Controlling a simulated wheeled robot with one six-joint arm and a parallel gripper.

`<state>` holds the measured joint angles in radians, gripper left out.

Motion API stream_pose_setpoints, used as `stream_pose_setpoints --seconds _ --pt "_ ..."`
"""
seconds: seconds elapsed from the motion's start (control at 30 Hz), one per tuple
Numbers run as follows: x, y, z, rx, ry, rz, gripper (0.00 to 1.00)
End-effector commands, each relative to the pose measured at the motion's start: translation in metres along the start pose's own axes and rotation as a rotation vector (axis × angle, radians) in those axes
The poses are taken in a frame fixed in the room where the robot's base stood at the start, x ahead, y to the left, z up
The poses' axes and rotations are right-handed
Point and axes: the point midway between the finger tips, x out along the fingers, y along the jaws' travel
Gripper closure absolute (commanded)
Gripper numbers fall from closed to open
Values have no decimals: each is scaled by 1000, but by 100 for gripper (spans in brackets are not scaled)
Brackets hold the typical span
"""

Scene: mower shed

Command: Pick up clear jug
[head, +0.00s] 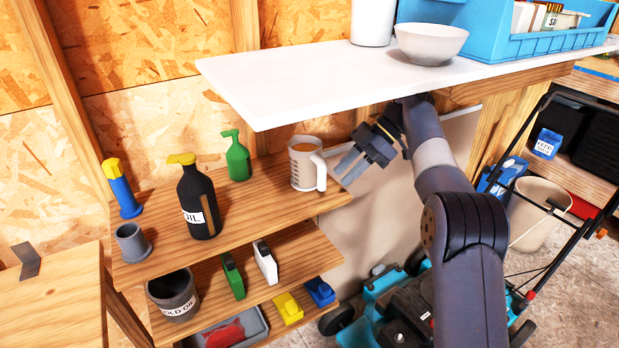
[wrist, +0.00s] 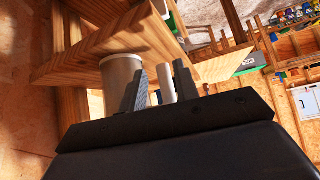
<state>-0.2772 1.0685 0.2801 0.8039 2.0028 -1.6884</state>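The clear jug (head: 303,170) looks pale and whitish, with dark marks on its side, a tan-coloured inside and a white handle (head: 321,171) on its right. It stands upright on the top wooden shelf near the right end. My gripper (head: 348,163) is right of the jug, its fingers pointing toward the handle. In the wrist view the jug body (wrist: 119,76) is partly hidden by a finger. The handle (wrist: 165,84) shows in the gap between the two spread fingers (wrist: 158,88). My gripper is open and appears empty; contact with the handle cannot be told.
A white countertop (head: 290,90) overhangs just above and behind the jug. On the same shelf stand a black oil bottle (head: 198,205), a green spray bottle (head: 237,158) and a grey cup (head: 131,242). A mower (head: 395,310) stands below right.

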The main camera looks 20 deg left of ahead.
Motion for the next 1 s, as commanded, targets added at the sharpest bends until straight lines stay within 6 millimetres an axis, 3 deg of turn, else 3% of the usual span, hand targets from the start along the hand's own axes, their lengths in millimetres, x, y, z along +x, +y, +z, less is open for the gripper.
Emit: stream_pose_setpoints --seconds 0.17,0.47,0.6,0.83,1.0 --pt "5 0 -6 -2 0 0 70" --pt "38 0 -37 -3 0 -1 70" --pt "49 0 -37 0 0 0 70" --pt "49 0 -38 0 -1 1 70" --pt "49 0 -38 0 -1 0 83"
